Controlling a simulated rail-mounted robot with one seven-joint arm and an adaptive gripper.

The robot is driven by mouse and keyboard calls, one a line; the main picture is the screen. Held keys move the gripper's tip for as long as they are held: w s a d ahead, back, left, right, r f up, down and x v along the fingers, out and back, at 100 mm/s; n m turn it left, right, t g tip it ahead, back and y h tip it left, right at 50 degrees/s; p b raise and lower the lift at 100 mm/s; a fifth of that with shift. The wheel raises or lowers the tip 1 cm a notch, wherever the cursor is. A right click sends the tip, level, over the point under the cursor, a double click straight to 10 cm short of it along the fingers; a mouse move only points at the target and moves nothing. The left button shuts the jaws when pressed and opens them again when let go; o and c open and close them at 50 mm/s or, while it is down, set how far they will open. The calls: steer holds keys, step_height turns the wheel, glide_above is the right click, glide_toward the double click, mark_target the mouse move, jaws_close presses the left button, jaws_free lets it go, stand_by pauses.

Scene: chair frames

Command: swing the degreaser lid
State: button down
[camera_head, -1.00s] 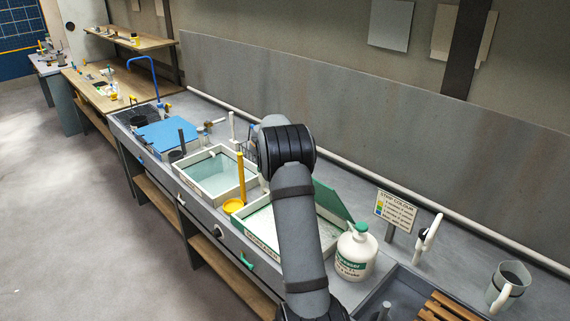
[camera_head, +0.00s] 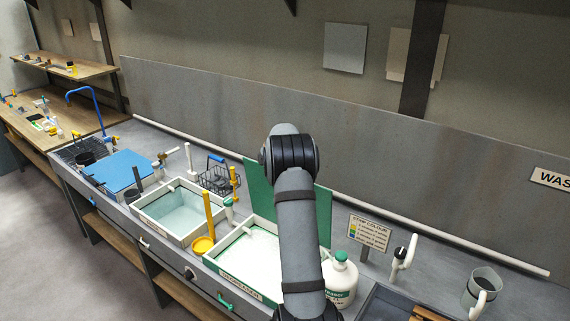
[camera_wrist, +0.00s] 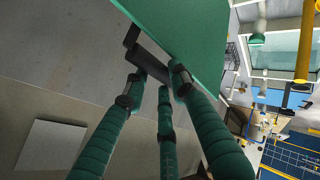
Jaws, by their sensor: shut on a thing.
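The degreaser lid (camera_head: 259,185) is a flat green panel standing steeply raised at the back of the degreaser tank (camera_head: 238,287), a white-walled basin with a green-trimmed front and pale liquid. My arm crosses in front of the lid and tank and hides their middle. My gripper (camera_wrist: 155,78) has green ribbed fingers with dark tips, closed around this handle. The head view hides my gripper behind the arm.
A white degreaser jug (camera_head: 341,283) stands right of the tank. A colour sign (camera_head: 369,232) and a white pipe handle (camera_head: 403,257) stand behind it. Left are a yellow post (camera_head: 208,215), an open rinse basin (camera_head: 172,214) and a wire basket (camera_head: 214,178). The wall panel is close behind.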

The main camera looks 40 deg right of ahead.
steer(key=shift+s+d+f, duration=0.2)
steer(key=shift+s+f, duration=0.05)
steer(key=shift+f, duration=0.15)
steer(key=c, duration=1.5)
jaws_free()
steer(key=shift+s+f, duration=0.1)
steer(key=shift+o, duration=0.5)
steer(key=shift+d, duration=0.1)
steer(key=shift+r, duration=0.25)
steer(key=v, duration=1.1)
steer(key=shift+a+r, duration=0.3)
steer(key=shift+a, duration=0.25)
steer(key=shift+w+d, duration=0.1)
steer(key=shift+w, duration=0.1)
